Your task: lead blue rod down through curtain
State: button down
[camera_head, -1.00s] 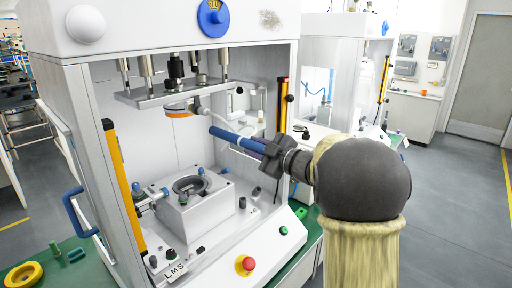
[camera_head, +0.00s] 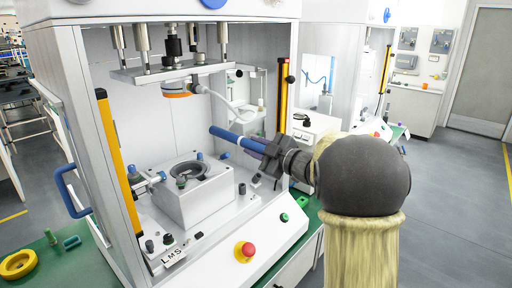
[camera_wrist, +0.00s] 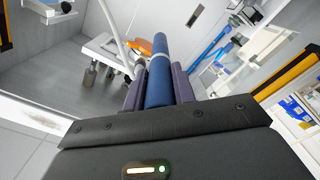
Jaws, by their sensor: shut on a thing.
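The blue rod (camera_head: 232,137) is held in my gripper (camera_head: 268,154), which is shut on it. In the head view the rod points left and slightly up into the press opening, above and right of the white fixture block (camera_head: 190,198). The wrist view shows the rod (camera_wrist: 159,75) between the two purple-grey fingers of my gripper (camera_wrist: 158,92), pointing away from the camera. The light curtain's yellow bars stand at the left (camera_head: 120,160) and right (camera_head: 283,95) of the opening. The rod's front end is between them in the picture; its exact depth against the curtain plane is unclear.
The press head (camera_head: 165,70) with an orange-ringed part (camera_head: 177,92) hangs above the block. A red button (camera_head: 245,251) and a green button sit on the sloped front panel. A yellow ring (camera_head: 19,264) lies on the green bench at left. A second press stands behind at right.

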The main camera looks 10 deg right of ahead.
jog(key=shift+f, duration=0.1)
notch_tip(320, 180, down, 9)
jog(key=b, duration=0.7)
jog(key=shift+b, duration=0.4)
dwell(0.3)
notch_tip(320, 180, down, 9)
jog(key=b, duration=0.7)
jog(key=shift+b, duration=0.4)
jog(key=shift+s, duration=0.1)
jog(key=b+v, duration=0.2)
jog(key=v, duration=1.2)
dwell(0.7)
dwell(0.4)
